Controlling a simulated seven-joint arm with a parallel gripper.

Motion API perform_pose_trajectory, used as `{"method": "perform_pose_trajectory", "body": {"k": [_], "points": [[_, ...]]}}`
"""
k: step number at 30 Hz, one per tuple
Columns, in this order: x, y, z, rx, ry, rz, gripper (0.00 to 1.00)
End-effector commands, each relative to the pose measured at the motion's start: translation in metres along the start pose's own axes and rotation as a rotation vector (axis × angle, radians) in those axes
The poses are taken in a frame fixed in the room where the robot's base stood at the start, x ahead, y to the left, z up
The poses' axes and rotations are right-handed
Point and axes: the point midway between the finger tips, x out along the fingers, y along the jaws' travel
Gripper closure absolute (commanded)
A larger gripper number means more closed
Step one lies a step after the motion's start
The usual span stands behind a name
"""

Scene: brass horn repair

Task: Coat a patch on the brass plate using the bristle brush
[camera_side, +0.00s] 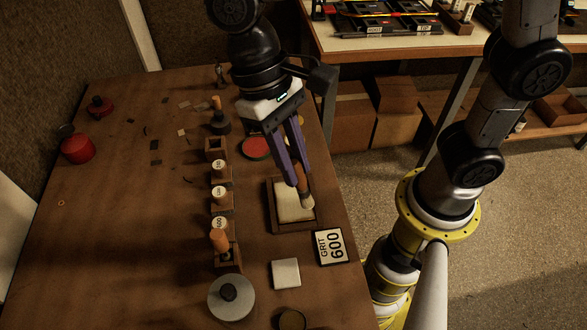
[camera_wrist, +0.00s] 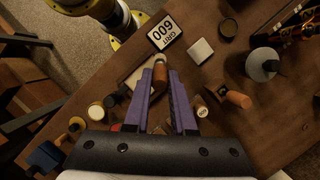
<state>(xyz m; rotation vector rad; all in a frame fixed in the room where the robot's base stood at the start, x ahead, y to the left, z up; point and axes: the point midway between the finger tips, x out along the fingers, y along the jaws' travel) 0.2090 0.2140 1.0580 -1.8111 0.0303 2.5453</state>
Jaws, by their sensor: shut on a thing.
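My gripper (camera_side: 299,180) with its purple fingers is shut on the bristle brush (camera_side: 303,193), which hangs bristles down. In the wrist view, the brush's brown handle (camera_wrist: 160,74) shows between the two fingers. Below it, a pale flat plate (camera_side: 286,203) lies in a shallow wooden frame, probably the brass plate. The bristle end is over the right part of the plate, near the frame's edge. I cannot tell whether the bristles touch the plate. The fingers hide part of the far side of the frame.
A "GRIT 600" card (camera_side: 331,246) and a pale square (camera_side: 286,273) lie in front of the frame. A wooden rack with labelled pieces (camera_side: 219,194) stands to its left. A round tin (camera_side: 255,149) lies behind. A red tin (camera_side: 77,149) is far left. The table's left-middle is mostly clear.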

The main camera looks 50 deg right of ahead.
Motion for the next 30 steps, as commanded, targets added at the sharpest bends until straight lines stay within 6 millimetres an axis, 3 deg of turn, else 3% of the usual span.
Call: {"method": "perform_pose_trajectory", "body": {"k": [10,30], "points": [[-0.025,0.0,0.009,-0.001,0.002,0.0,1.0],[-0.026,0.0,0.009,0.0,0.0,0.0,1.0]]}}
